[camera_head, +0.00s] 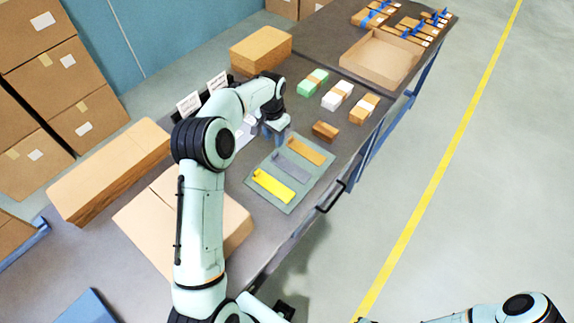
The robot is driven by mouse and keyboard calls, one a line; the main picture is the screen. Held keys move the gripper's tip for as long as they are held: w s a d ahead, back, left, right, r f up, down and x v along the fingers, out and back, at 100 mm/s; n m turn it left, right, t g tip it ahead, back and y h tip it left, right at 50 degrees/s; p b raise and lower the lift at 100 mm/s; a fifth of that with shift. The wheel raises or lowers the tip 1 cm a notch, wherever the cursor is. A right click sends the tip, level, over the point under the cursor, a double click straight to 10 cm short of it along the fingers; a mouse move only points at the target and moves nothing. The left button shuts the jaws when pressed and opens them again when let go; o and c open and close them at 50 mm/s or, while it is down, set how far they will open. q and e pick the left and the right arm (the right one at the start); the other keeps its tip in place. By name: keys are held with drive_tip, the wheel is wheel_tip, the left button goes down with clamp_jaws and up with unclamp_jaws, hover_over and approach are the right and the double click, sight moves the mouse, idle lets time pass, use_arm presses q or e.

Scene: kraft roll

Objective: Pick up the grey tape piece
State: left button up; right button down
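The grey tape piece (291,167) lies on a grey-green mat (258,195) on the table, between a yellow strip (273,186) and an orange-brown strip (305,150). My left gripper (271,138) is at the far-left edge of the mat, up and left of the grey piece and apart from it in the picture. Its fingers are small and partly hidden by the wrist, so I cannot tell whether they are open. Part of my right arm shows at the bottom right, but its gripper is out of view.
Green (313,82), white (337,95) and orange (364,108) banded bundles and a brown block (326,131) stand beyond the mat. An open cardboard tray (345,62) is farther back. Cardboard boxes stand at left, including a long one (108,170). Floor right of the table is clear.

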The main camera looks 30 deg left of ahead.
sight(276, 156)
use_arm(q)
drive_tip(key=shift+f, duration=0.85)
drive_tip(key=shift+d+f, duration=0.2)
drive_tip(key=shift+f, duration=2.45)
clamp_jaws()
